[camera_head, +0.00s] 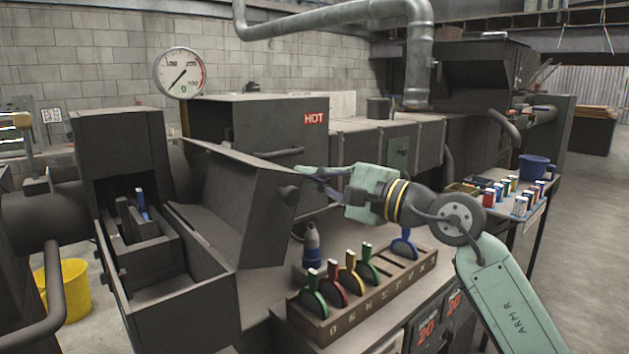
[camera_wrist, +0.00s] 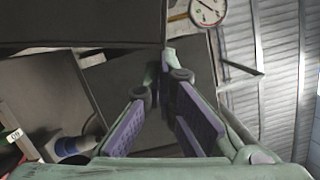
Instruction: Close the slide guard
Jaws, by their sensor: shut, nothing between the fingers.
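A dark grey slanted panel (camera_head: 243,205), which I take to be the slide guard, stands tilted beside an open dark trough (camera_head: 185,300). A round dark knob (camera_head: 289,194) shows at its right edge. My gripper (camera_head: 306,176) is at the panel's upper right, close to the knob. In the wrist view my gripper (camera_wrist: 163,88) has its purple-padded fingers pointing at dark sheet surfaces (camera_wrist: 190,60). It holds nothing. I cannot tell whether the fingertips touch the panel.
A wooden rack (camera_head: 370,300) with several coloured-handled tools and a dark blue-based bottle (camera_head: 311,245) stand below my gripper. A box marked HOT (camera_head: 250,125) and a gauge (camera_head: 180,73) are behind. A yellow bucket (camera_head: 72,288) is at the left.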

